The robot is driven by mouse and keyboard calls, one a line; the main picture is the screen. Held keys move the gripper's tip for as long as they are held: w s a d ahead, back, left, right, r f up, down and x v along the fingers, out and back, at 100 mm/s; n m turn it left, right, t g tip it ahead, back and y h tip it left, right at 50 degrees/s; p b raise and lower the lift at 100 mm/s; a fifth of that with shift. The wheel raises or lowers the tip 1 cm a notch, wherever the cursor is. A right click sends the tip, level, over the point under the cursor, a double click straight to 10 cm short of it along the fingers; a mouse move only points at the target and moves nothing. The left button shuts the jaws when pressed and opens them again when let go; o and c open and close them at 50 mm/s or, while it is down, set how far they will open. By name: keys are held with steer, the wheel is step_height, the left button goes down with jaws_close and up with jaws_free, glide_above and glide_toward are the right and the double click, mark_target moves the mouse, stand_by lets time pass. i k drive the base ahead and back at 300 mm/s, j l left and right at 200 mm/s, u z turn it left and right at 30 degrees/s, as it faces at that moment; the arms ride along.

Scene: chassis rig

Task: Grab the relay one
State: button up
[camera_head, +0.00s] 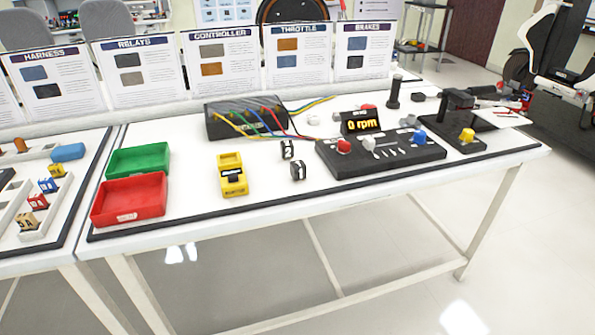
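A small black block marked with a white "1" (298,171) stands on the white table, right of the yellow device. A similar black block marked "2" (287,150) stands just behind it and slightly left, apart from it. No printed word on either block reads as relay at this size. My gripper is not in view.
The yellow device (234,182) stands left of the blocks; red (128,200) and green (139,160) bins are farther left. A black box with coloured wires (222,127) is behind. A black control panel (400,158) with a "0 rpm" display is close on the right.

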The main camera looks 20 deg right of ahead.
mark_target(299, 169)
steer(key=i+j, duration=0.2)
steer(key=j, duration=0.15)
steer(key=i+j+z, duration=0.1)
steer(key=j, duration=0.25)
steer(key=i+j, duration=0.2)
steer(key=j, duration=0.2)
steer(key=z, duration=1.65)
steer(key=j, duration=0.15)
